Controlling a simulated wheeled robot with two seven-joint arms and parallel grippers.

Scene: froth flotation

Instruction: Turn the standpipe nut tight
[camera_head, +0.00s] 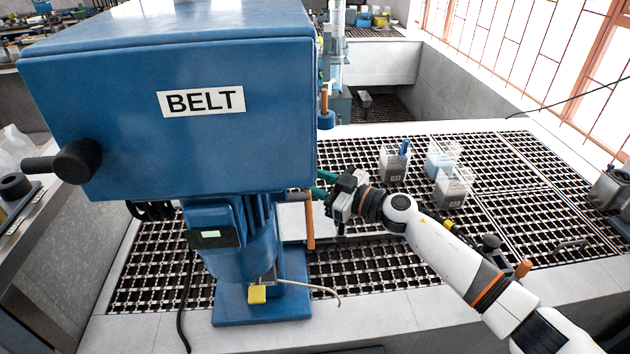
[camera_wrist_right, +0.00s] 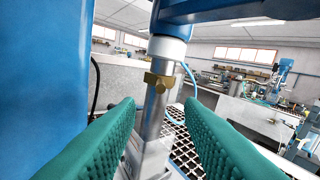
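The standpipe nut (camera_wrist_right: 158,82) is a small brass piece with side lugs on the upright metal standpipe (camera_wrist_right: 153,120), just below a white collar. My right gripper (camera_wrist_right: 160,105) is open. Its two green pads stand apart, one on each side of the pipe in the picture, with the nut between and slightly above their tips. I cannot tell contact. In the head view the nut is hidden by the blue machine (camera_head: 180,110) marked BELT; my right gripper (camera_head: 322,186) reaches in from the right, its tips partly behind the machine. My left gripper is in neither view.
An orange-brown handle (camera_head: 310,220) stands upright close to my right gripper. Clear containers (camera_head: 452,187) stand on the grated bench (camera_head: 530,205) behind my right arm. A yellow tag (camera_head: 257,294) and a thin tube are at the machine's base. A black knob (camera_head: 77,162) sticks out left.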

